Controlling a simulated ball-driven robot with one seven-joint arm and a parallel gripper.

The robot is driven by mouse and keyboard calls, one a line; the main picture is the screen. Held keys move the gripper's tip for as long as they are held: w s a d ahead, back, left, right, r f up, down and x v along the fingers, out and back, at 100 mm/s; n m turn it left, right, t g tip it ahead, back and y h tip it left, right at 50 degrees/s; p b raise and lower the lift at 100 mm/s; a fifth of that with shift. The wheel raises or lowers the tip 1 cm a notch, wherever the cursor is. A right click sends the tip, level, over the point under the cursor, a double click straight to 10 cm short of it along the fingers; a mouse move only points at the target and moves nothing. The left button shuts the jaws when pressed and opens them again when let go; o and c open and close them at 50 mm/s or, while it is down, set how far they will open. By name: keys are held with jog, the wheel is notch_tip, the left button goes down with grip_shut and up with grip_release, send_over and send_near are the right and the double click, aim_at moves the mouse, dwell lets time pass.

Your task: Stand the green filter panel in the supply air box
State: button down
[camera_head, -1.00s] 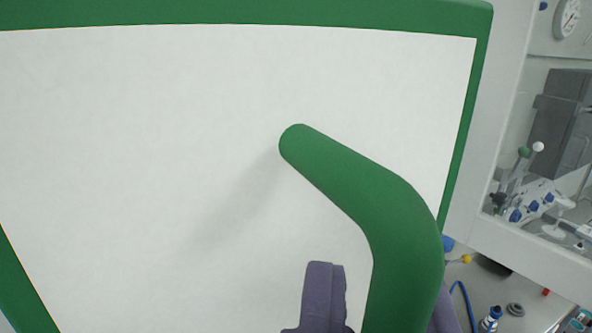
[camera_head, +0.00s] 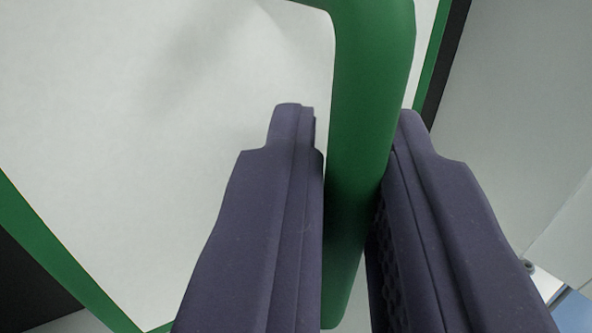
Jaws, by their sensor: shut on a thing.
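The green filter panel (camera_head: 130,130) fills the left and middle of the view, with a white face inside a green frame. Its thick green handle (camera_head: 372,90) stands out from the face toward me. My gripper (camera_head: 350,112) has its two purple fingers on either side of the handle and is shut on it. The panel looks tilted in the picture. Its top edge is out of view, and the right finger hides part of its right side. I cannot identify the supply air box with certainty.
A dark strip (camera_head: 447,75) runs along the panel's right edge, with a plain grey surface (camera_head: 525,120) beyond it. Another dark area (camera_head: 25,285) lies past the lower left frame. A small pale and blue patch (camera_head: 572,305) shows at the lower right.

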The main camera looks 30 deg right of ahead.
aim_at(327, 298)
jog(key=f, duration=0.2)
jog(key=w+f+p, duration=0.1)
jog(key=shift+d+f, duration=0.15)
jog(key=shift+f, duration=0.2)
jog(key=shift+s, duration=0.25)
jog(key=shift+f, duration=0.15)
jog(key=c, duration=1.1)
grip_release()
jog(key=shift+w, duration=0.1)
jog(key=shift+r, duration=0.3)
jog(key=b+v, duration=0.3)
jog(key=v, duration=0.9)
